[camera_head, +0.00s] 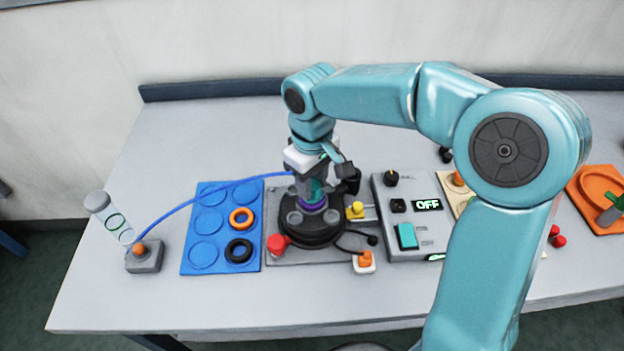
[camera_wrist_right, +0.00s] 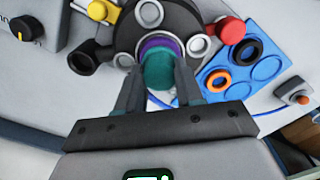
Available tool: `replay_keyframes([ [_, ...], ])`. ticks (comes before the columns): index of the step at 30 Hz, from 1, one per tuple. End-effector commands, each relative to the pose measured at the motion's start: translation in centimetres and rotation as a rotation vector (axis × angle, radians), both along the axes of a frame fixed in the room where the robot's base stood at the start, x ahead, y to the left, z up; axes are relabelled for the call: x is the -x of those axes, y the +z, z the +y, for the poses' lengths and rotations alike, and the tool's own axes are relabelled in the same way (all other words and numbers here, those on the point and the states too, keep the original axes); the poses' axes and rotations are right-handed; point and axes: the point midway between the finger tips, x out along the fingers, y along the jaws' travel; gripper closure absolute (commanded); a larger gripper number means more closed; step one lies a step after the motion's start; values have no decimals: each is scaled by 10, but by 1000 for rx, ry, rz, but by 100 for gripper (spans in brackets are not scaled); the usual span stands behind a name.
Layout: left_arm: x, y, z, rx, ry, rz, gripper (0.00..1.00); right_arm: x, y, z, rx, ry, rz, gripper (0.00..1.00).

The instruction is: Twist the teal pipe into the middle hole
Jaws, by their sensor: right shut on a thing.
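The teal pipe (camera_wrist_right: 159,69) is between the fingers of my right gripper (camera_wrist_right: 160,92), which is shut on it. In the head view my right gripper (camera_head: 314,182) comes down from above onto the black round base (camera_head: 306,228), and only a sliver of the pipe (camera_head: 317,186) shows. A purple ring (camera_head: 312,203) surrounds the pipe's lower end at the middle of the base. Grey-rimmed holes (camera_wrist_right: 149,13) sit around it. Whether the pipe is seated in the middle hole is hidden. My left gripper is not in view.
A blue tray (camera_head: 188,260) with orange and black rings lies left of the base. A red knob (camera_head: 278,244), a yellow knob (camera_head: 355,210) and a control box reading OFF (camera_head: 428,205) stand close by. A blue hose (camera_head: 190,201) runs to a small grey box (camera_head: 146,260).

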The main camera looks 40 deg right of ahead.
Motion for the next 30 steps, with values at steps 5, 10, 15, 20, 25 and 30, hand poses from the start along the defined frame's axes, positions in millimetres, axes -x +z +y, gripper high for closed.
replay_keyframes([
  [5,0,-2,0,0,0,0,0,0,-4,0,0,1,1,100],
  [10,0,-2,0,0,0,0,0,0,-4,0,0,1,0,100],
  [15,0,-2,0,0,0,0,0,0,-3,0,1,1,-1,57],
  [20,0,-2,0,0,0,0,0,0,-3,0,0,1,-1,34],
  [25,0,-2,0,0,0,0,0,0,-3,0,0,1,0,21],
  [30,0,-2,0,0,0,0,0,0,-4,0,0,1,0,0],
])
